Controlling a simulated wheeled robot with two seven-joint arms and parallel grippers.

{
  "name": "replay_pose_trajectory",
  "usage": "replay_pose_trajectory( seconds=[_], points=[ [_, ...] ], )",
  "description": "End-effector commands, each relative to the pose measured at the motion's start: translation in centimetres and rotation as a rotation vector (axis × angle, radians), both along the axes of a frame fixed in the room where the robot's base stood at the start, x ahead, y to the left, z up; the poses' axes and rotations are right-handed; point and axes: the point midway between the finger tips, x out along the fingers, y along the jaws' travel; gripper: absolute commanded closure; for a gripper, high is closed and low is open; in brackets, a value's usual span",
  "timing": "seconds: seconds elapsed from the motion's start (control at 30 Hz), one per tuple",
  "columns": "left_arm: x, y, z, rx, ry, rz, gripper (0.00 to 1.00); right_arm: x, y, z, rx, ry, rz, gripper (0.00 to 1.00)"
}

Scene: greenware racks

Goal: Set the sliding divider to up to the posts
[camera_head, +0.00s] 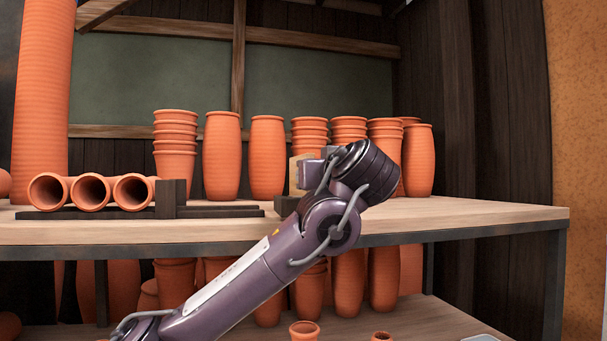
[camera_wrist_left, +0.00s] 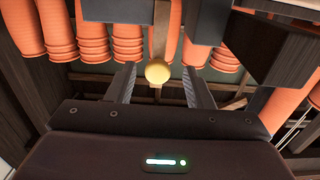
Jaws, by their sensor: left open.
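My left gripper (camera_head: 308,174) is above the upper shelf, in front of the standing pots. In the left wrist view its two fingers (camera_wrist_left: 160,88) are apart, with a round yellow knob (camera_wrist_left: 157,72) in line with the gap between them. The knob is in front of an upright light-wood strip (camera_wrist_left: 160,35); I cannot tell whether a finger touches it. A pale wood piece (camera_head: 294,168) shows beside the gripper in the head view. A dark upright block (camera_head: 170,198) stands on a low dark rack (camera_head: 225,212), right of three lying tubes. Which part is the divider is unclear.
Stacked and single clay pots (camera_head: 222,155) stand at the back of the upper shelf (camera_head: 480,215). A tall clay column (camera_head: 42,100) is at left. More pots (camera_head: 348,280) stand below. The shelf's right end is clear. Dark blocks (camera_wrist_left: 280,50) are close in the wrist view.

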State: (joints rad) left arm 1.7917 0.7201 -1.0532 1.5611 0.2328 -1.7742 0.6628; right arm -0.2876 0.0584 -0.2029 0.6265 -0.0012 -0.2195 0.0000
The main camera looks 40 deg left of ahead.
Motion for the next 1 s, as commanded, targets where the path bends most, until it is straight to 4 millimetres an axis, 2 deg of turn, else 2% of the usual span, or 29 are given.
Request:
replay_pose_trajectory(
  seconds=[0.07,0.17,0.3,0.4,0.6,0.73,0.83,1.0],
  points=[
    [0.5,0.6,0.3,-0.002,0.001,0.001,0.53,0.2,0.2,0.9,0.001,-0.003,0.001,0.28],
    [1.6,1.9,0.4,-0.001,0.003,0.001,0.53,-0.2,-0.7,1.9,-0.010,0.004,0.004,0.28],
    [3.1,3.7,0.4,-0.002,0.003,0.001,0.53,-2.1,-2.9,3.3,-0.038,0.029,0.005,0.28],
    [4.0,4.6,0.3,-0.001,0.003,-0.001,0.53,-3.0,-3.7,3.9,-0.048,0.043,0.004,0.28],
    [4.8,5.6,0.0,0.001,0.002,-0.002,0.53,-2.0,-2.4,4.5,-0.030,0.030,0.000,0.28],
    [4.8,5.6,-0.1,0.001,0.001,-0.003,0.53,-0.7,-0.9,4.5,-0.012,0.010,0.000,0.28],
    [4.8,5.6,-0.1,0.001,0.001,-0.003,0.53,-0.4,-0.7,4.5,-0.010,0.005,0.002,0.28],
    [4.8,5.6,-0.1,0.001,0.001,-0.003,0.74,-0.8,-1.3,4.5,-0.017,0.011,0.004,0.28]
  ],
)
